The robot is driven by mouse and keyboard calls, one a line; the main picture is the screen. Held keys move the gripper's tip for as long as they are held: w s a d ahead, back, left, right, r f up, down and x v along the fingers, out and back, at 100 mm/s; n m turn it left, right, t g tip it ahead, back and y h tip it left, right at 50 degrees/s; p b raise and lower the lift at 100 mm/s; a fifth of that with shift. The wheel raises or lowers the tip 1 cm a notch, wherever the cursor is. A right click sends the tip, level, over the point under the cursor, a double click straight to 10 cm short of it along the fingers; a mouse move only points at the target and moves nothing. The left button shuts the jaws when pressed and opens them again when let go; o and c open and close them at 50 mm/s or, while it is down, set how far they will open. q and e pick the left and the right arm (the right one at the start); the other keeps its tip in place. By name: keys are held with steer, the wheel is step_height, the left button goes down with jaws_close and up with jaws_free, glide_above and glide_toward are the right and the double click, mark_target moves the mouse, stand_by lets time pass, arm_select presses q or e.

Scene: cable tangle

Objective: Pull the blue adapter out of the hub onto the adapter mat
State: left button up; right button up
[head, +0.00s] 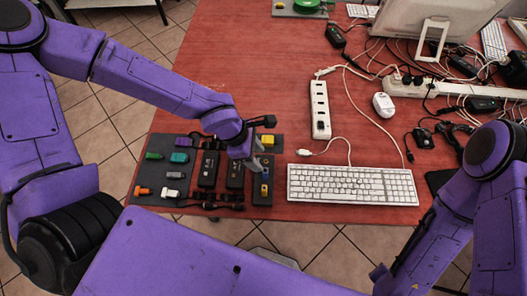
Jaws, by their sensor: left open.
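A small blue adapter (265,190) shows on a dark, narrow hub-like block (263,201) near the front of the table. Whether it is plugged in is too small to tell. My left gripper (256,159) is open, just above and beside this block's far end, apart from the blue adapter as far as I can tell. A dark grey mat (147,179) lies to the left, with several small coloured adapters on it, among them a green one (154,156) and an orange one (142,191). My right gripper is not in view.
The back left of the red table (240,55) is clear.

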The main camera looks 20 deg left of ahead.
mark_target(265, 171)
arm_select(q)
steer(key=f, duration=0.1)
steer(key=s+f, duration=0.1)
steer(key=d+f+b, duration=0.1)
steer(key=shift+s+f, duration=0.2)
steer(key=shift+s, duration=0.15)
steer(key=f, duration=0.1)
steer(key=w+d+f, duration=0.1)
steer(key=f, duration=0.1)
steer(key=w+f+b, duration=0.1)
steer(key=shift+d+f, duration=0.35)
steer(key=shift+f, duration=0.05)
steer(key=shift+s+r, duration=0.25)
steer(key=shift+s, duration=0.1)
steer(key=shift+w+f, duration=0.1)
jaws_close()
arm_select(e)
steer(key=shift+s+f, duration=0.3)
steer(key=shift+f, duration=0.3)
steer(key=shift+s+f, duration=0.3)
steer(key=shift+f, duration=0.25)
